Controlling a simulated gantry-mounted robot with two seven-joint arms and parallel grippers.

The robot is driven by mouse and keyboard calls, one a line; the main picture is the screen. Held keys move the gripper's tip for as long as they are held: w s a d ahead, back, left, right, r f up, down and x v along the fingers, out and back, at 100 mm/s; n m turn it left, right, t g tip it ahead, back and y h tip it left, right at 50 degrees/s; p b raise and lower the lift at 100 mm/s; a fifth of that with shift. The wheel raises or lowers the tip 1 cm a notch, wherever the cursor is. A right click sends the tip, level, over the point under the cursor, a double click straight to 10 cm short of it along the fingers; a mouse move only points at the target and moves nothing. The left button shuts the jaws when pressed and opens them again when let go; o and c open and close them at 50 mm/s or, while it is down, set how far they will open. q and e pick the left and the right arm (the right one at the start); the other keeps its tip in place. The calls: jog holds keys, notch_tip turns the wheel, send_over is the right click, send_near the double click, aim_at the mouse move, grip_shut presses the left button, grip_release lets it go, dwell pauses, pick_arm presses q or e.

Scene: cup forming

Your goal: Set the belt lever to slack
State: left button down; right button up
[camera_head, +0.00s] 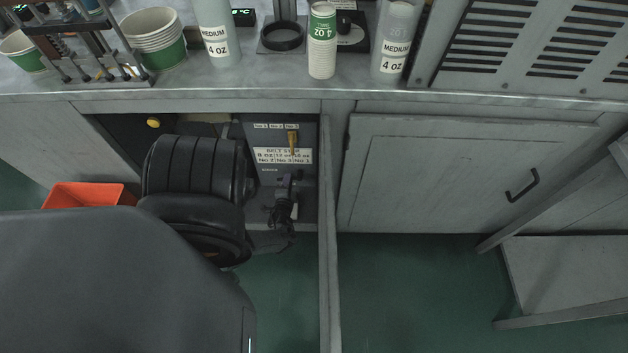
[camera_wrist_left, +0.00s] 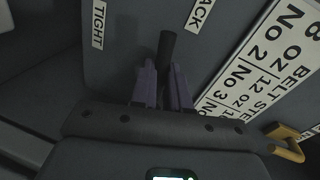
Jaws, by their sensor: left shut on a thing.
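The belt lever (camera_wrist_left: 167,48) is a dark bar in the left wrist view. It stands between the purple-grey fingers of my left gripper (camera_wrist_left: 163,88), which is shut on it. A TIGHT label (camera_wrist_left: 98,25) is left of the lever, and a partly cut-off label ending in "ACK" (camera_wrist_left: 200,14) is to its upper right. The lever's tip is nearer the "ACK" label. In the head view my left gripper (camera_head: 283,208) is at the lower part of the grey panel (camera_head: 262,150) and hides the lever there. My right gripper is not in view.
A yellow handle (camera_head: 292,140) and a BELT STEP label plate (camera_head: 283,157) are above my left gripper. A cabinet post (camera_head: 328,200) stands close on its right. An orange bin (camera_head: 90,195) is at left. Cups and tubes (camera_head: 322,45) stand on the counter above.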

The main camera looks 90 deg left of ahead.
pick_arm(q)
jog(key=c, duration=1.1)
grip_release()
jog(key=p+v, duration=0.3)
jog(key=v, duration=0.7)
jog(key=shift+s+d+r, duration=0.1)
jog(key=shift+d+r, duration=0.05)
jog(key=shift+d, duration=0.25)
